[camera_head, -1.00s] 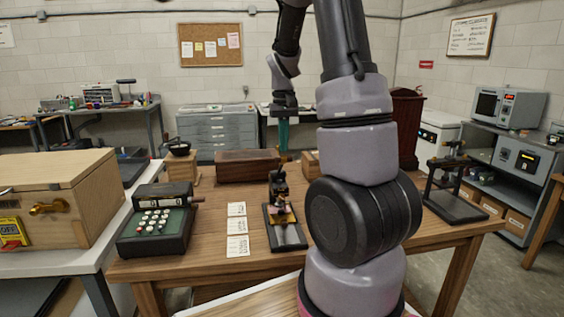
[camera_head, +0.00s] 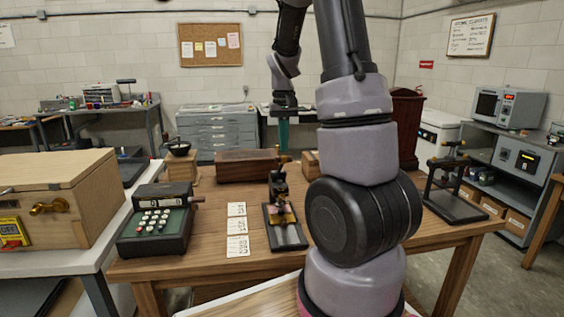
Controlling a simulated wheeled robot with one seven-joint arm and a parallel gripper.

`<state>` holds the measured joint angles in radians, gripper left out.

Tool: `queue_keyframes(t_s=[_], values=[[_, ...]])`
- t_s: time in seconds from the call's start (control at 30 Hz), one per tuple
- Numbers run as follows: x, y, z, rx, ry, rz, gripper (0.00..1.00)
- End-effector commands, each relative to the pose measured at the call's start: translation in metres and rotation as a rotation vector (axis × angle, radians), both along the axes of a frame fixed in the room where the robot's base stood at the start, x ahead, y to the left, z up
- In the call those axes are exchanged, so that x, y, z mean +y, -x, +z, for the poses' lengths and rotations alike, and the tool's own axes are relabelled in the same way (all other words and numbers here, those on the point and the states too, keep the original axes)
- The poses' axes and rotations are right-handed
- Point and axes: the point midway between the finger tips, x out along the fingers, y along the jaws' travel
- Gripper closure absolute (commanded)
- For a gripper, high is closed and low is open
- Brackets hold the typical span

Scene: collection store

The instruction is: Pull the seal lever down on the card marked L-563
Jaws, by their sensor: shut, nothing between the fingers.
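A small dark seal press (camera_head: 281,205) with a flat base stands on the wooden table. Its lever stands up, and a brass-coloured end (camera_head: 285,159) shows at the top. Three white cards (camera_head: 237,227) lie in a column on the table just left of the press. Their print is too small to read, so I cannot tell which is L-563. My gripper (camera_head: 284,147), with teal fingers, points down just above the lever end. It looks shut and empty. I cannot tell whether the fingertips touch the lever.
A dark green keyed machine (camera_head: 157,222) stands left of the cards. A long brown box (camera_head: 246,166) lies behind the press. A black stand (camera_head: 451,190) is at the table's right. A wooden case (camera_head: 55,200) is at far left. My arm hides the table right of the press.

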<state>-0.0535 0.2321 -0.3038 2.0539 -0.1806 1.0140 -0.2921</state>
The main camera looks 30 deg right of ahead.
Motion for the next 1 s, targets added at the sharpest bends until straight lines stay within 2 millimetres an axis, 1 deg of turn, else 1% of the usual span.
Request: queue_keyframes(t_s=[0.37, 1.0], values=[[0.000, 0.000, -0.001, 0.000, 0.000, 0.000, 1.00], [0.000, 0.000, -0.019, 0.001, 0.000, 0.000, 1.00]])
